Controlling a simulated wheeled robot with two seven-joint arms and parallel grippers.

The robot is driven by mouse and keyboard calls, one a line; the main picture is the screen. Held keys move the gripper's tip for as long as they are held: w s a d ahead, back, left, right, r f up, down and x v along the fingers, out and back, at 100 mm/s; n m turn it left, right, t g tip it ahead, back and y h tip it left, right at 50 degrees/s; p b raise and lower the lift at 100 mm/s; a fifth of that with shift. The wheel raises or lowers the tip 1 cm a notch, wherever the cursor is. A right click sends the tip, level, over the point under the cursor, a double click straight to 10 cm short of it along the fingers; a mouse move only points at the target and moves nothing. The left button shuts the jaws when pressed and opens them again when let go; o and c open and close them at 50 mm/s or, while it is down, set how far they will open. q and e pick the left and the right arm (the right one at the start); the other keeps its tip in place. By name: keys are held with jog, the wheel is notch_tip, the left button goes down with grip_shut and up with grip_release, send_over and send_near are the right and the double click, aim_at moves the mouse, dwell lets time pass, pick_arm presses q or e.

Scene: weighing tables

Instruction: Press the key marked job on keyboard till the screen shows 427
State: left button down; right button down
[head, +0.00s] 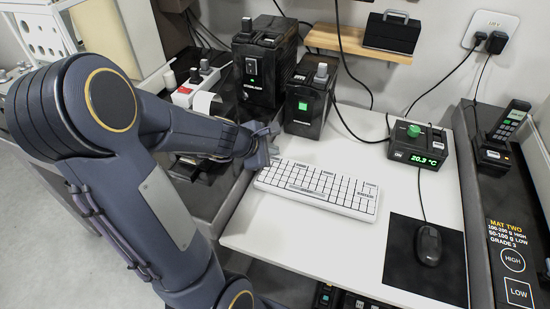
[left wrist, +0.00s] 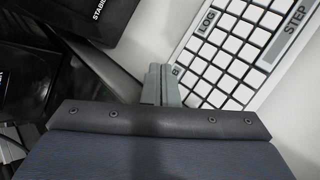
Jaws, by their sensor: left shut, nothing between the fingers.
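The white keyboard (head: 330,196) lies on the white table, tilted slightly down to the right. In the left wrist view the keyboard (left wrist: 243,52) fills the upper right, with labels LOG and STEP readable. A label ending in B shows beside the fingers, its other letters hidden behind them. My left gripper (head: 272,146) is at the keyboard's left end, near its upper left corner. Its fingers (left wrist: 162,80) are shut and empty. I cannot tell whether they touch the keyboard. My right gripper is not in view. No screen showing a job number is readable.
A black box with a green display (head: 418,150) reads 20.3 °C. A black mouse (head: 428,245) lies on a dark mat (head: 400,270). Black units (head: 308,102) stand behind the keyboard. A handset (head: 510,122) stands at right. The table is bare in front of the keyboard.

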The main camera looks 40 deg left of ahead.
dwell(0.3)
pick_arm(q)
jog(key=shift+f+b, duration=0.5)
